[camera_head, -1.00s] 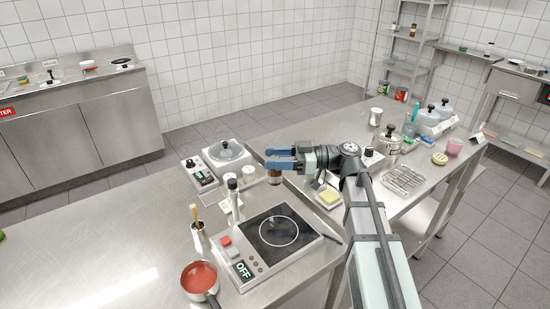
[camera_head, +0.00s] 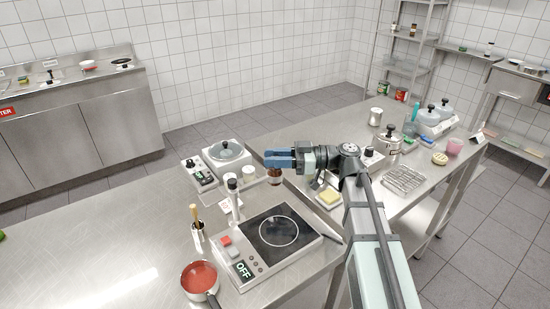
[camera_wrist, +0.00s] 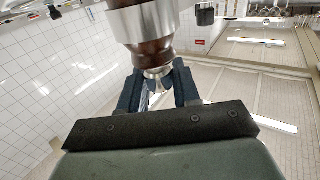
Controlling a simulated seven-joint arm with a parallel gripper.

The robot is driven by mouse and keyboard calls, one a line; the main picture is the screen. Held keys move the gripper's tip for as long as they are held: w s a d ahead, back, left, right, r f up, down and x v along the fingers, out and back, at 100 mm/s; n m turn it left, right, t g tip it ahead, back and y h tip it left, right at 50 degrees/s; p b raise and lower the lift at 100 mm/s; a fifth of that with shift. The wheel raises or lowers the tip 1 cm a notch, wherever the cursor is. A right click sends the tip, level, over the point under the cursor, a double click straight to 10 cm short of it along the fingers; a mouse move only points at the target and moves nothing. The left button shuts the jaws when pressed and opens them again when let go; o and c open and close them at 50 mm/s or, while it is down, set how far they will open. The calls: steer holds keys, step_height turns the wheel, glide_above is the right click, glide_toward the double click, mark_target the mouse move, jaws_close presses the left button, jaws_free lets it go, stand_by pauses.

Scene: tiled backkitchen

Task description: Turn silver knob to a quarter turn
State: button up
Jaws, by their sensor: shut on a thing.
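The silver knob (camera_wrist: 157,73) is the small metal end of a brown and silver body (camera_wrist: 143,32) in the wrist view. The knob sits between the two dark blue fingers of my gripper (camera_wrist: 157,88), which is shut on it. In the head view my gripper (camera_head: 279,158) points left, and the brown body (camera_head: 274,177) hangs or stands just below its fingers. The fingers hide the knob in the head view.
A hotplate (camera_head: 262,242) marked OFF stands in front, with a red-filled pan (camera_head: 199,277) at its left. A device with a glass lid (camera_head: 229,152) is to the left. The front-left counter is mostly clear.

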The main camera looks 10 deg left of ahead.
steer(key=shift+s+m+t, duration=0.1)
steer(key=shift+m+t, duration=0.2)
steer(key=shift+t, duration=0.1)
steer(key=m+t, duration=0.2)
steer(key=t, duration=0.2)
steer(key=shift+s+m, duration=0.15)
steer(key=shift+m, duration=0.25)
steer(key=shift+w+m+t+h, duration=0.1)
steer(key=shift+m+t+h, duration=0.2)
steer(key=shift+m+t, duration=0.95)
steer(key=shift+w+m+t+h, duration=0.1)
steer(key=shift+m+t+h, duration=0.4)
steer(key=shift+t, duration=1.35)
steer(key=shift+m, duration=0.25)
steer(key=o, duration=0.9)
steer(key=shift+r, duration=0.1)
steer(key=shift+r, duration=4.9)
